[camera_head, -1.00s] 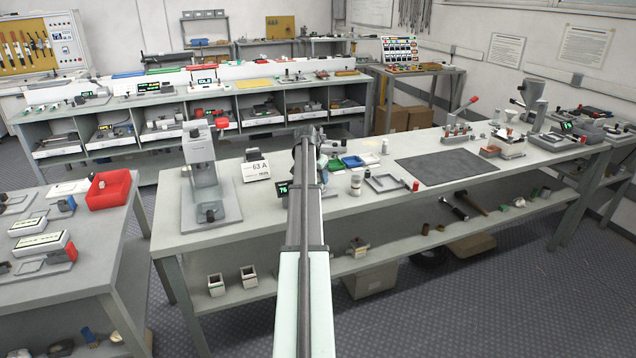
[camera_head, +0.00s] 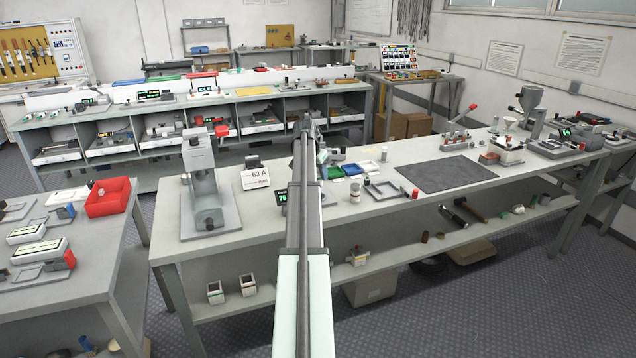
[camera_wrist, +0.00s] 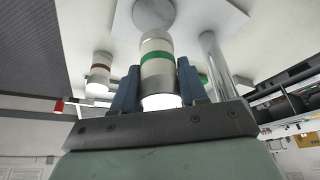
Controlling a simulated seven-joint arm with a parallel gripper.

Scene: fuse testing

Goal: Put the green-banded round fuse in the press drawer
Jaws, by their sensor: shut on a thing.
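The green-banded round fuse (camera_wrist: 157,62) is a pale cylinder with one green band. In the wrist view it sits between the blue fingers of my gripper (camera_wrist: 158,88), which is shut on it. A grey round disc (camera_wrist: 153,14) shows just past its far end; I cannot tell whether they touch. In the head view my gripper is mostly hidden behind my own arm, over the middle bench. A grey press-like stand (camera_head: 203,185) is on that bench's left part; I cannot make out a drawer in it.
Another fuse with a brownish-red band (camera_wrist: 100,72) and a metal post (camera_wrist: 217,65) flank the held fuse. A 63 A sign (camera_head: 256,176), a frame tray (camera_head: 384,192) and a dark mat (camera_head: 447,174) are on the middle bench. A red bin (camera_head: 108,198) is on the left table.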

